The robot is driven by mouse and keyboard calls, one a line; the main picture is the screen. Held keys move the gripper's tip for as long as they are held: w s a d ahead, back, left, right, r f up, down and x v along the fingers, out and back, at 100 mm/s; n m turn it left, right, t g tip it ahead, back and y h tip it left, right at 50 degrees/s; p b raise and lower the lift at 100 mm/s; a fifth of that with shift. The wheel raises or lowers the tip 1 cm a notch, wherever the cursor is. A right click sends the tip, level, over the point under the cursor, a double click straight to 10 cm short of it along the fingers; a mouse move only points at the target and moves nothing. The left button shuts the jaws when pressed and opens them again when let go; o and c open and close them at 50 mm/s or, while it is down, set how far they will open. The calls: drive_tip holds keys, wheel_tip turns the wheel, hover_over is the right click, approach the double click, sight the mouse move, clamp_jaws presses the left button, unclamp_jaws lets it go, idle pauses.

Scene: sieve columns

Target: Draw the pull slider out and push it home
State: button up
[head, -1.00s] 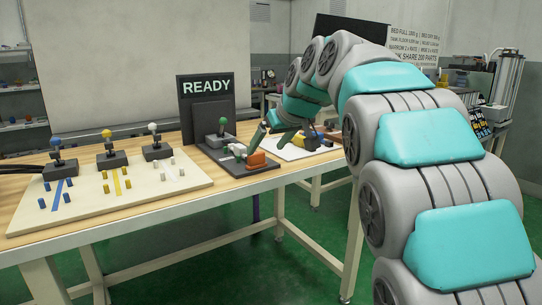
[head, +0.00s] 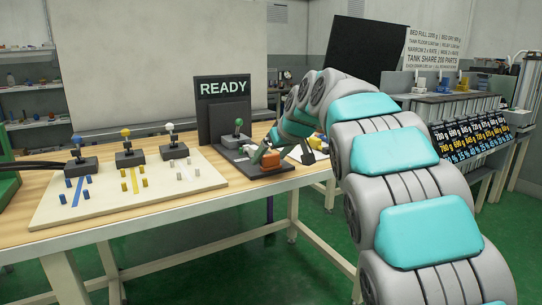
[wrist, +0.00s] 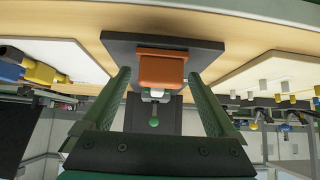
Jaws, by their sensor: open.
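The orange block (head: 270,161) sits at the front of a dark base plate (head: 284,170), below a panel reading READY (head: 222,90). I take it as the slider's handle. A pale piece shows just behind it in the wrist view (wrist: 156,94). My gripper (wrist: 158,76) is open, with one green finger on each side of the orange block (wrist: 162,66) in that picture. I see a gap on both sides and cannot tell how deep the fingers reach. In the head view my arm hides part of the gripper and plate.
A green-knobbed lever (head: 238,123) stands on the plate behind the block. To the left, a cream board (head: 105,207) carries levers with blue, yellow and white knobs and several small pegs. Another white board with yellow and blue parts lies at the left of the wrist view (wrist: 75,58).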

clamp_jaws()
idle(0.7)
